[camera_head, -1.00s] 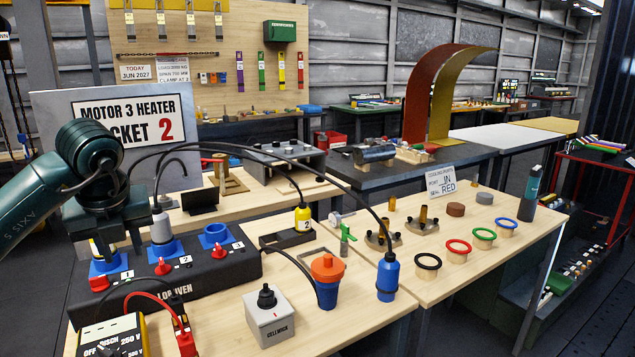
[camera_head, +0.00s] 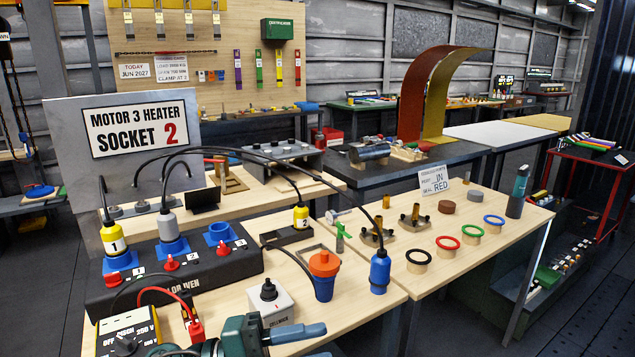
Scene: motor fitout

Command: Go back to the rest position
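My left gripper (camera_head: 308,344) is low at the bottom edge, in front of the grey Cellwick box (camera_head: 270,306). Its dark green body is partly cut off by the frame. One blue-grey finger points right, and part of a second shows below it with a gap between; nothing shows held. My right gripper is out of view. The black heater box (camera_head: 195,268) has three blue sockets. A yellow plug marked 1 (camera_head: 113,238) stands in the first and a grey plug (camera_head: 168,226) in the second. The third socket (camera_head: 219,233) is empty.
A tester (camera_head: 128,335) with red leads stands at the front left. An orange-topped blue cup (camera_head: 324,275) and a blue plug (camera_head: 380,272) stand on the wooden bench. Coloured rings (camera_head: 447,243) lie at the right. A sign (camera_head: 135,128) reads socket 2. Cables arch over the bench.

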